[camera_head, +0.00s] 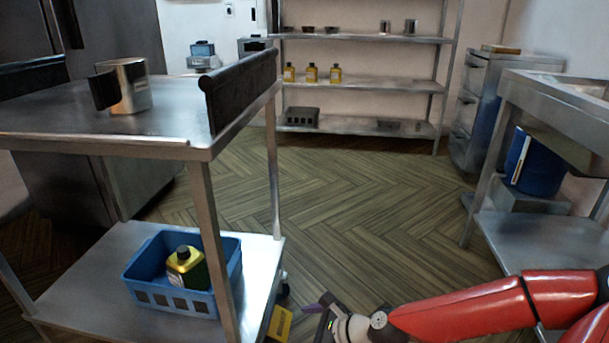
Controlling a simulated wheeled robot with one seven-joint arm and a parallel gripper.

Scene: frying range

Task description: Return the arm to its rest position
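My red arm (470,308) reaches in from the lower right corner, low in the picture. Its end, my gripper (320,308), shows dark and purplish parts at the bottom edge, just right of the steel cart. The lower part of the gripper is cut off by the frame, so I cannot tell how its fingers stand. I see nothing clearly held in it. A yellow object (279,323) shows left of the gripper, by the cart's corner; whether they touch is unclear.
The steel cart (60,300) stands at left, with a blue basket (165,297) holding a yellow bottle (187,270) below and a metal mug (128,86) on top. A steel table (550,250) stands at right. Wooden floor (370,215) between them is clear, up to the shelf (355,84).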

